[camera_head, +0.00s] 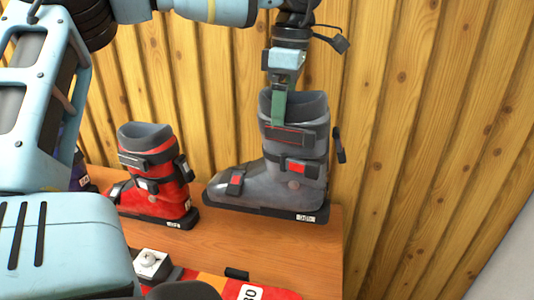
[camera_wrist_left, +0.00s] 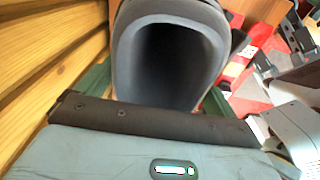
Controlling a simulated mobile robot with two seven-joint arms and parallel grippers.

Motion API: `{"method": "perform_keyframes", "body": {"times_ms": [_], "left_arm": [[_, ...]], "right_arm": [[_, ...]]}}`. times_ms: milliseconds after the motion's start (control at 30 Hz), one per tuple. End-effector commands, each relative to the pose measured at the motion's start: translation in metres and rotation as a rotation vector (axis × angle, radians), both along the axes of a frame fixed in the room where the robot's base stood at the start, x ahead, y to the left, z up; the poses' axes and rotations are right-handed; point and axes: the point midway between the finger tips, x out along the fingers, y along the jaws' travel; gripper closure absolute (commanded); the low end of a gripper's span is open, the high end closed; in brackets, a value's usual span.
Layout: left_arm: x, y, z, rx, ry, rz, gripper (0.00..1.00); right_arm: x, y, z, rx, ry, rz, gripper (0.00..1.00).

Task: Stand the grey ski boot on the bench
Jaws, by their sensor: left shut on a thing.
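The grey ski boot (camera_head: 290,172) is upright over the right end of the wooden bench (camera_head: 290,250), its toe pointing left. I cannot tell whether its sole touches the bench top or is just above it. My left gripper (camera_head: 281,108) comes down from above and its green fingers are shut on the boot's upper cuff. In the left wrist view the boot's open cuff (camera_wrist_left: 170,12) lies between the green fingers (camera_wrist_left: 155,95). My right gripper is not in view.
A red ski boot (camera_head: 158,180) stands on the bench left of the grey one. A purple boot (camera_head: 78,178) is partly hidden behind my arm. A red ski with a binding (camera_head: 150,262) lies at the front. The plank wall (camera_head: 410,130) is close behind.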

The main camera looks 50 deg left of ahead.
Motion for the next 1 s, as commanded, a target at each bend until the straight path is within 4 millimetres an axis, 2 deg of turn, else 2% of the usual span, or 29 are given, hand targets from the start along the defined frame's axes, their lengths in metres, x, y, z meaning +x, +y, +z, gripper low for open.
{"method": "perform_keyframes", "body": {"times_ms": [333, 700, 1000], "left_arm": [[0.001, 0.000, -0.006, 0.000, -0.001, -0.001, 0.77], [0.001, 0.000, -0.057, -0.001, 0.001, 0.000, 0.77], [0.001, 0.000, -0.065, 0.001, -0.003, 0.001, 0.77]], "right_arm": [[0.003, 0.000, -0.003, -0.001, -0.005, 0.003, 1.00], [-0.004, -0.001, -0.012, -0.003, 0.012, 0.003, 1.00], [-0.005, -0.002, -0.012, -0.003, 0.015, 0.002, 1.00]]}}
